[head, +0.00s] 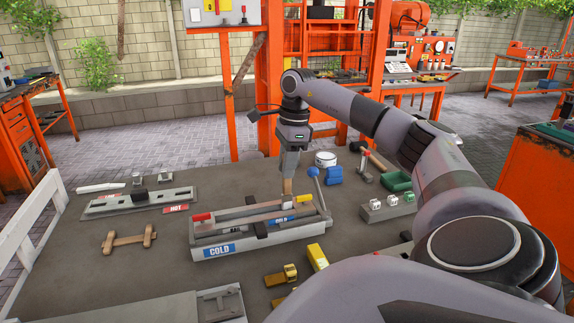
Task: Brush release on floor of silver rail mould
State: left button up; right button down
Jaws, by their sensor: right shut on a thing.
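A long silver-grey rail mould (285,235) lies across the middle of the table, with blue COLD labels and a black clamp on it. A red grip shows at its left end and a yellow piece at its right. My right gripper (288,172) points down over the back right part of the mould. It is shut on a tan, wooden-looking brush handle (287,187). The brush's lower end is down at the mould, and I cannot tell whether it touches the floor of the mould. My left gripper is not in view.
A second grey mould with a red HOT label (140,203) lies at the left. A wooden handle piece (129,239) lies in front of it. A white tub (326,159), a blue block (334,175) and a mallet (374,159) stand behind right. Yellow blocks (317,257) lie at the front.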

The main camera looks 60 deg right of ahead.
jog(key=shift+r, duration=0.15)
jog(key=shift+r, duration=3.55)
jog(key=shift+a+f, duration=0.1)
